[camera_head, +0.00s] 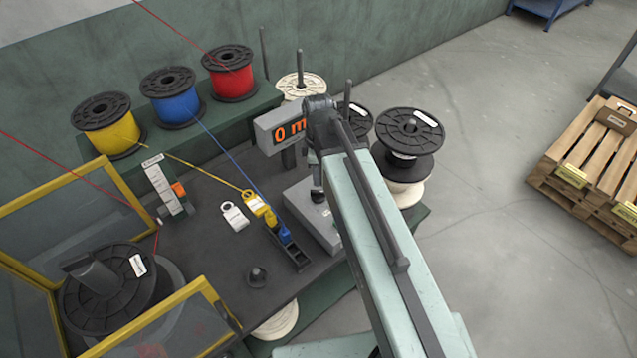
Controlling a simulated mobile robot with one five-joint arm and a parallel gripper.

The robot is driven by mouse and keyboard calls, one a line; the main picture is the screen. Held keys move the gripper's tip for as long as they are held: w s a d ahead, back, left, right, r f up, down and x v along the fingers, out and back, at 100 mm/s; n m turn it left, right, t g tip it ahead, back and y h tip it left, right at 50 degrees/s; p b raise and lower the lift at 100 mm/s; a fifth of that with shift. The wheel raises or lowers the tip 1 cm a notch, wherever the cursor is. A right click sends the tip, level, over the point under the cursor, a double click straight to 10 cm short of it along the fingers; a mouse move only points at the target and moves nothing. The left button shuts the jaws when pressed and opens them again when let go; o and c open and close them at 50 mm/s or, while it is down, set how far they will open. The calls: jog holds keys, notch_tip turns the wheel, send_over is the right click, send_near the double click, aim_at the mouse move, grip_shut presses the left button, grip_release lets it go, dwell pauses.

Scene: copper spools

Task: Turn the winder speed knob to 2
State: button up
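A small black knob (257,277) on a round base stands on the dark bench top near its front edge. No numbers or pointer can be made out on it, and I cannot tell for sure that it is the winder speed knob. A grey box (322,238) on the bench is partly covered by my arm. A dark part shows above the box, beside my arm; I cannot tell whether it is a knob or part of my gripper. My arm rises from the bottom right and bends over the bench. My gripper's fingers cannot be made out.
Yellow (106,123), blue (171,95) and red (231,72) wire spools stand at the back. An orange "0 m" display (280,131) stands beside my arm. A yellow-framed guard (60,200) surrounds a black reel (100,300). Wires cross the bench.

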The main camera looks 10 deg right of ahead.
aim_at(318, 191)
notch_tip(318, 191, down, 8)
jog(key=b, duration=0.8)
jog(key=shift+f, duration=0.15)
grip_shut()
